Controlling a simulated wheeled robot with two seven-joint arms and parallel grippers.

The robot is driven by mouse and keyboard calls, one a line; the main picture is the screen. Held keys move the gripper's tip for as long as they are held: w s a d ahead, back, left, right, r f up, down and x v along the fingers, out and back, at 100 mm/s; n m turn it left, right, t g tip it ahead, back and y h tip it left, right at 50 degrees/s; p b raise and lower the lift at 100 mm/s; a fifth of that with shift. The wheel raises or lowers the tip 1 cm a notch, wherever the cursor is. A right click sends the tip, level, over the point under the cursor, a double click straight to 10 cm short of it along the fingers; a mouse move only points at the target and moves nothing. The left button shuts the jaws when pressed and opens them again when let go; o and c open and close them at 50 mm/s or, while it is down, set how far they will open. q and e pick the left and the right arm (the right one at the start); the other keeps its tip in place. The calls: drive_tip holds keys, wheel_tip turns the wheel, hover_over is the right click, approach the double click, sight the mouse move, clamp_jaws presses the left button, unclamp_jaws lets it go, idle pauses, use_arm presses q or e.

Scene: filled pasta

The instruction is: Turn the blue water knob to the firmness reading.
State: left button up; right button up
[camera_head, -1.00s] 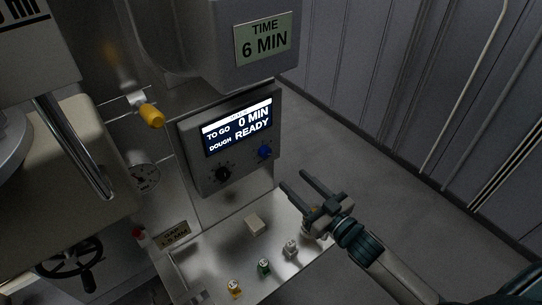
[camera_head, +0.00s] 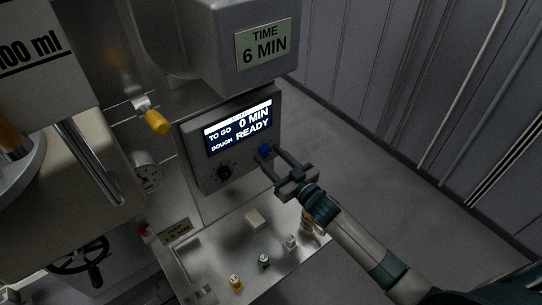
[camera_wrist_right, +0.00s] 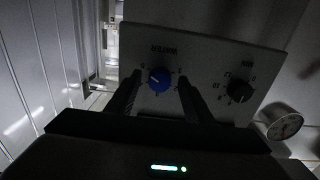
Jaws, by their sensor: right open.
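The blue water knob (camera_head: 265,150) sits at the lower right of the grey control panel (camera_head: 196,160). In the right wrist view the blue knob (camera_wrist_right: 159,79) shows a white pointer line tilted to the upper left, with small scale marks around it. My right gripper (camera_head: 269,162) is open at the panel, its fingers on either side of the blue knob. In the right wrist view the fingers (camera_wrist_right: 158,95) flank the knob with gaps; contact cannot be told. The panel screen (camera_head: 239,127) reads "TO GO 0 MIN" and "DOUGH READY". My left gripper is not in view.
A black knob (camera_head: 223,172) is left of the blue one on the same panel. A round gauge (camera_head: 147,178) and a yellow-handled valve (camera_head: 156,121) are farther left. A metal tray (camera_head: 225,262) with several small items lies below. A sign (camera_head: 265,43) above reads "TIME 6 MIN".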

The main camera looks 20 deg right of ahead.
drive_tip(key=c, duration=1)
drive_tip(key=shift+c, duration=0.2)
drive_tip(key=shift+n, duration=0.3)
drive_tip(key=n, duration=1.1)
drive_tip(key=shift+r, duration=0.15)
drive_tip(key=o, duration=1)
